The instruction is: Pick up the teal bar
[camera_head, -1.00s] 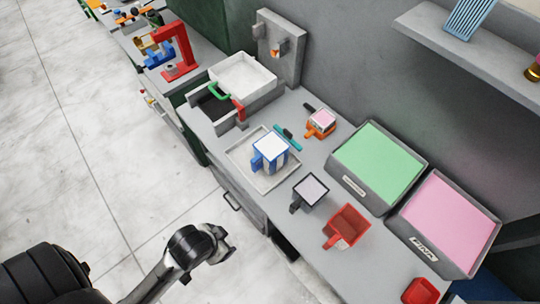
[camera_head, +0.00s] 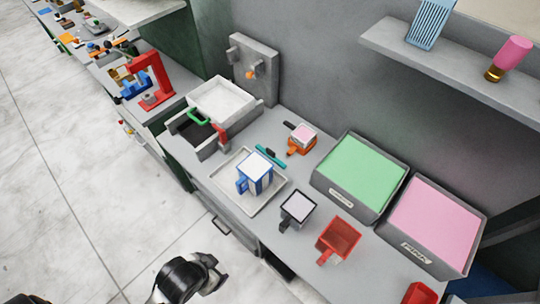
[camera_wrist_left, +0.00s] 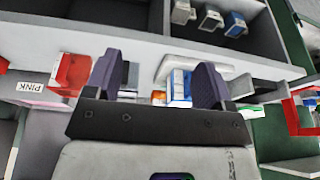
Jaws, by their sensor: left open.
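The teal bar (camera_head: 270,156) lies on the grey counter, just behind the white tray (camera_head: 222,181). A blue-and-white mug-like container (camera_head: 256,172) stands in that tray. An orange container with a pink top (camera_head: 302,137) is right of the bar. My left gripper (camera_head: 222,272) is at the bottom of the head view, in front of the counter and well apart from the bar. In the left wrist view its two dark fingers (camera_wrist_left: 157,82) stand apart with nothing held between them. I cannot make out the teal bar there. My right gripper is not in view.
A dark container with a pale top (camera_head: 297,207) and a red one (camera_head: 338,239) stand near the counter's front edge. Bins of green (camera_head: 362,166) and pink (camera_head: 435,222) foam are at the right. A shelf (camera_head: 460,75) overhangs the back. A grey sink-like box (camera_head: 222,100) is left.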

